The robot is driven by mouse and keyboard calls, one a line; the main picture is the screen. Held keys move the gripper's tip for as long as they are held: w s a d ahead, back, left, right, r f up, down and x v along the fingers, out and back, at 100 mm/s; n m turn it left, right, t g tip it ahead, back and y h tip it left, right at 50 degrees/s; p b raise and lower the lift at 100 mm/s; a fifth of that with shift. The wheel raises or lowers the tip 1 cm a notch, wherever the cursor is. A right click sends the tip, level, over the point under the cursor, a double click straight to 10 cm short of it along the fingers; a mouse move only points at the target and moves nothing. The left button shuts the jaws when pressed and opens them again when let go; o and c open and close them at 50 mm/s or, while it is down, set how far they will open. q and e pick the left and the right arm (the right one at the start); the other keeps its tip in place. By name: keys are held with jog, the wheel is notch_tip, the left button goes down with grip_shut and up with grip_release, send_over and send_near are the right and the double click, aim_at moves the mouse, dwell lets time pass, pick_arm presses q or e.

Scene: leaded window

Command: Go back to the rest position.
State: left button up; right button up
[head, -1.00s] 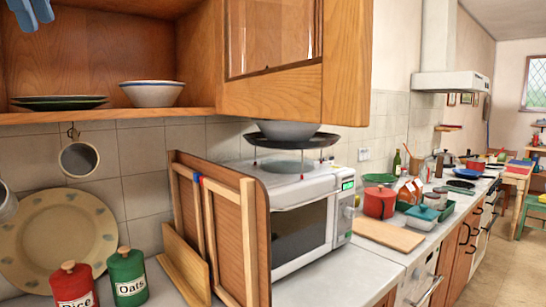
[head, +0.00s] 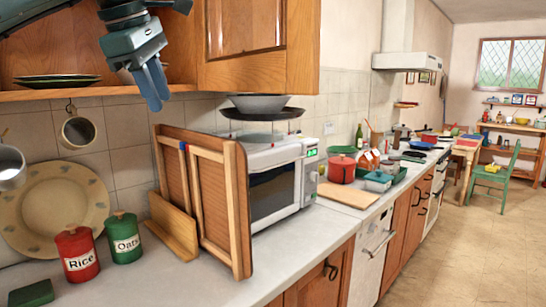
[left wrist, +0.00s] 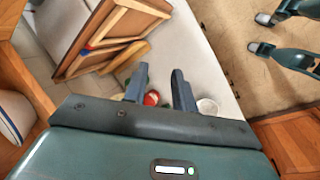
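My left gripper (head: 154,86) hangs in the upper left of the head view, in front of the wall cupboard's open shelf. Its blue fingers point down and hold nothing. In the left wrist view its two fingers (left wrist: 159,78) stand apart with empty space between them. My right gripper does not show in the head view, and I cannot make it out in the left wrist view.
The wall cupboard (head: 258,72) is close to the gripper. Below stand wooden framed boards (head: 220,190), a microwave (head: 283,188) with a pan (head: 262,113) on top, a Rice jar (head: 77,253) and an Oats jar (head: 124,238).

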pick_arm(q)
jog(key=w+d+f+g+h, duration=0.2)
jog(key=d+f+g+h, duration=0.3)
jog(key=d+f, duration=1.45)
jog(key=s+d+f+n+h, duration=1)
jog(key=d+f+n+h, duration=0.15)
jog(key=d+h, duration=0.3)
jog(key=a+f+n+t+y, duration=0.55)
jog(key=f+n+t, duration=0.25)
jog(key=n, duration=0.6)
jog(key=a+f+n+t+y, duration=0.4)
jog(key=a+f+n+t, duration=0.3)
jog(key=n, duration=0.7)
jog(key=s+a+f+n+g+y, duration=0.2)
jog(key=s+a+f+n+y, duration=0.2)
jog(key=s+f, duration=0.4)
jog(key=s+a+f+n+g+y, duration=0.2)
jog(key=s+a+f+n+y, duration=0.2)
jog(key=s+a+f+n, duration=0.3)
notch_tip(320, 180, down, 2)
jog(key=shift+s+a+f+p, duration=0.1)
jog(key=shift+s+a+p, duration=0.2)
jog(key=shift+s+a, duration=0.3)
